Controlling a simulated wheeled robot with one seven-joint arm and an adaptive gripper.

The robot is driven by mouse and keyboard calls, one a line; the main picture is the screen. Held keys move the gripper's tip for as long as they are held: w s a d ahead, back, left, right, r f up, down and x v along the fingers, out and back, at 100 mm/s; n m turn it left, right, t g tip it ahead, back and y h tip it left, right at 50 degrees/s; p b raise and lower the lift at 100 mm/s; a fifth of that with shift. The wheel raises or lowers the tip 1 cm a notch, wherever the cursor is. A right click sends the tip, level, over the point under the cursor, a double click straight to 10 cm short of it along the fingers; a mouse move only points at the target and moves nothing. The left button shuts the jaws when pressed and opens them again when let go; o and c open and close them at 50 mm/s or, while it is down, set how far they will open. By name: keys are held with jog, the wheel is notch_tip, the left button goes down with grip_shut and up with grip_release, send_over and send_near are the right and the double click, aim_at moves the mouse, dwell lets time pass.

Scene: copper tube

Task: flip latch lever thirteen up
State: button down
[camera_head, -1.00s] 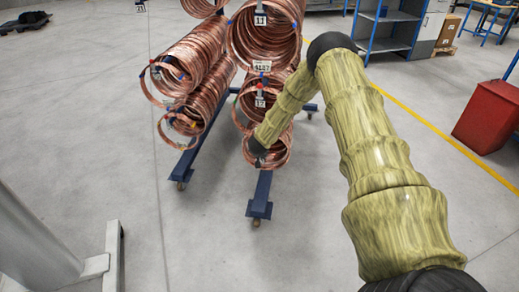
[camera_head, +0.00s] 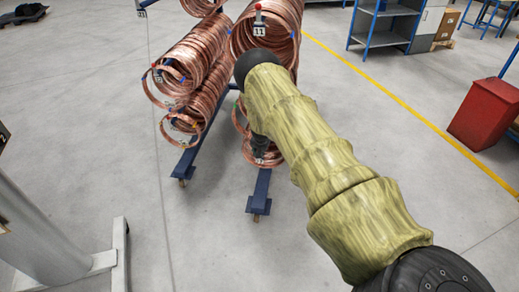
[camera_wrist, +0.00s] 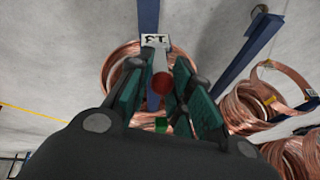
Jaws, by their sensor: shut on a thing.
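Latch lever thirteen (camera_wrist: 158,63) shows in the wrist view as a pale grey arm with a red knob, below a plate reading 13 upside down (camera_wrist: 155,40). My gripper (camera_wrist: 160,88) has its teal fingers on either side of the lever, shut on it near the red knob. Behind it is a copper coil (camera_wrist: 113,65). In the head view my dark gripper (camera_head: 259,147) is at the lowest coil of the right-hand stack. The lever itself is hidden there, and the finger contact is partly in shadow.
Copper coil stacks (camera_head: 192,60) stand to the left on blue rack feet (camera_head: 259,195). A coil labelled 11 (camera_head: 265,20) sits above my wrist. A red bin (camera_head: 487,112) and blue shelves (camera_head: 385,25) are at the right. The floor in front is clear.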

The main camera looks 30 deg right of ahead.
jog(key=shift+w+a+r+p, duration=0.15)
jog(key=shift+w+p, duration=0.2)
dwell(0.4)
jog(key=c, duration=1.3)
grip_release()
jog(key=shift+w, duration=0.1)
jog(key=shift+s, duration=0.3)
jog(key=v, duration=1.1)
jog(key=shift+r, duration=0.35)
